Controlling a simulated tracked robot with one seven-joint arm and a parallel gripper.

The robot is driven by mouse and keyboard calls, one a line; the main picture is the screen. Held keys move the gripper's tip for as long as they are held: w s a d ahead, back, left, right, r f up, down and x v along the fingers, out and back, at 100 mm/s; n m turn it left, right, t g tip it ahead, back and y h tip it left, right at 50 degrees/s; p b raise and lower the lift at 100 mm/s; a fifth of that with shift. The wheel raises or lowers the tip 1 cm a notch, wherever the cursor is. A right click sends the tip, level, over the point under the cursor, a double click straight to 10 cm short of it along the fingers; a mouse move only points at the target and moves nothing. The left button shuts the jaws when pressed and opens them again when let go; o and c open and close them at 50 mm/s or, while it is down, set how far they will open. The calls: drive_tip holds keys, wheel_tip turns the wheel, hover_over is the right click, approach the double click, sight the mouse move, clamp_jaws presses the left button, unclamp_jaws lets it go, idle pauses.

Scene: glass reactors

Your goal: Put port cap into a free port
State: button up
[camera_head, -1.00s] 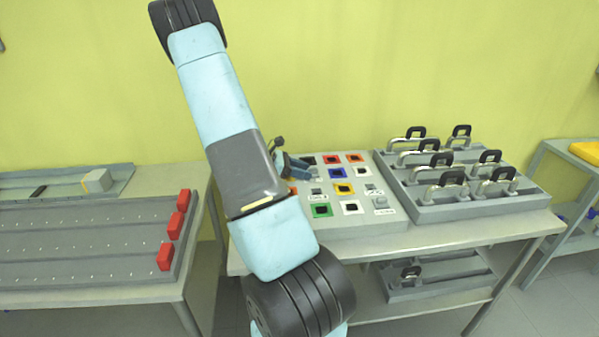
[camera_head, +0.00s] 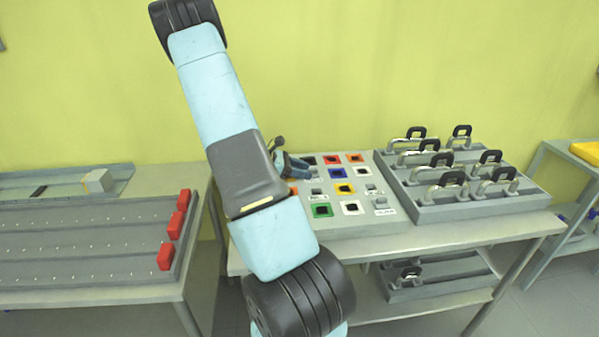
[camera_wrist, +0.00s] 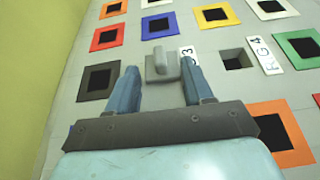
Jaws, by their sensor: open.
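A grey port cap (camera_wrist: 161,66) with an upright grip tab sits on the grey port panel (camera_wrist: 222,103) in the wrist view. My gripper (camera_wrist: 163,72) is open, with one blue finger on each side of the cap and a gap showing on both sides. Dark square ports with coloured frames surround it: a red-framed port (camera_wrist: 107,38), a blue-framed port (camera_wrist: 159,25) and an orange-framed port (camera_wrist: 274,134). A plain grey port (camera_wrist: 235,60) to the right is an open dark hole. In the head view my gripper (camera_head: 296,164) is over the panel's far left part.
More grey caps sit on the panel, one at its right edge (camera_head: 380,202). A grey rack of black-handled metal pieces (camera_head: 460,205) stands right of the panel. A left table holds a grey tray (camera_head: 80,238) with red blocks (camera_head: 178,222). A yellow-green wall is behind.

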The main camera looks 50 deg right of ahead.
drive_tip(key=shift+s+a+f, duration=0.2)
drive_tip(key=shift+s+f, duration=0.05)
drive_tip(key=shift+f, duration=0.05)
drive_tip(key=shift+w+a, duration=0.1)
drive_tip(key=v, duration=1.3)
drive_tip(key=shift+w+r, duration=0.4)
drive_tip(key=shift+r, duration=0.05)
drive_tip(key=shift+r, duration=4)
